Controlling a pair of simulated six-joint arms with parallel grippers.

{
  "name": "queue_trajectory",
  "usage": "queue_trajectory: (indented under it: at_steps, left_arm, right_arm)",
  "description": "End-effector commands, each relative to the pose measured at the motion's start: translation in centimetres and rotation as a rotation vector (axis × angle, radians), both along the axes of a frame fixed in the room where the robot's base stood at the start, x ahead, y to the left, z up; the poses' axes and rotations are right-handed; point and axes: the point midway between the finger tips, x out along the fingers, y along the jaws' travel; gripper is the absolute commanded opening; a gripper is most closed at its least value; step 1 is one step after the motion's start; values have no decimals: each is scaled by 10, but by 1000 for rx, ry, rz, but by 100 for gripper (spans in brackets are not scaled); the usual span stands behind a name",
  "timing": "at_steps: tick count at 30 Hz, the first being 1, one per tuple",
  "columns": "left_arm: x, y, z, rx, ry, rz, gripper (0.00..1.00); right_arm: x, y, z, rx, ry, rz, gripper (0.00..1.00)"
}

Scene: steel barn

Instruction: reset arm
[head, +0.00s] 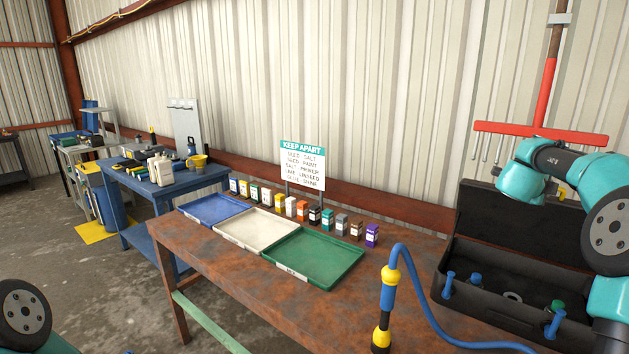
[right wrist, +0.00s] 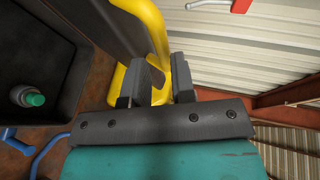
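My right gripper (right wrist: 163,72) shows in the right wrist view with its two dark fingers apart. A thick yellow curved handle (right wrist: 154,28) passes at the fingers, and some yellow shows in the gap. I cannot tell whether they touch. In the head view my right arm reaches over the open black case (head: 481,283) at the right. Its gripper is hidden there, with only a bit of yellow (head: 562,193) showing beside the arm in front of the raised lid (head: 508,222). Only a joint of my left arm shows at the lower left; its gripper is out of view.
A rusty table (head: 222,267) bears blue (head: 238,215), white (head: 254,249) and green (head: 325,282) trays, several small boxes and a KEEP APART sign (head: 303,167). A blue-yellow tool (head: 389,290) with a blue hose stands near the case. A red T-bar (head: 542,131) is behind my right arm.

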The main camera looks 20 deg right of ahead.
Motion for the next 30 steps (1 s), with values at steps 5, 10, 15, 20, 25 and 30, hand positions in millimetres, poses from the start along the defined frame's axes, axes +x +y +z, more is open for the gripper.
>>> queue_trajectory:
  at_steps: [5, 10, 15, 20, 25, 30]
  left_arm:
    - [0, 0, 0, 0, 0, 0, 39]
    - [0, 0, 0, 0, 0, 0, 39]
    - [0, 0, 0, 0, 0, 0, 39]
    - [0, 0, 0, 0, 0, 0, 39]
    - [0, 0, 0, 0, 0, 0, 39]
    - [0, 0, 0, 0, 0, 0, 39]
  right_arm:
    - [5, -21, -7, 1, 1, -1, 24]
    - [7, -28, -8, 0, 0, -2, 24]
    - [7, -29, -9, 0, 0, -1, 24]
    - [7, -28, -9, 0, 1, 0, 24]
    - [7, -28, -9, 0, 0, -1, 24]
    - [-5, -31, -6, 3, -10, -19, 24]
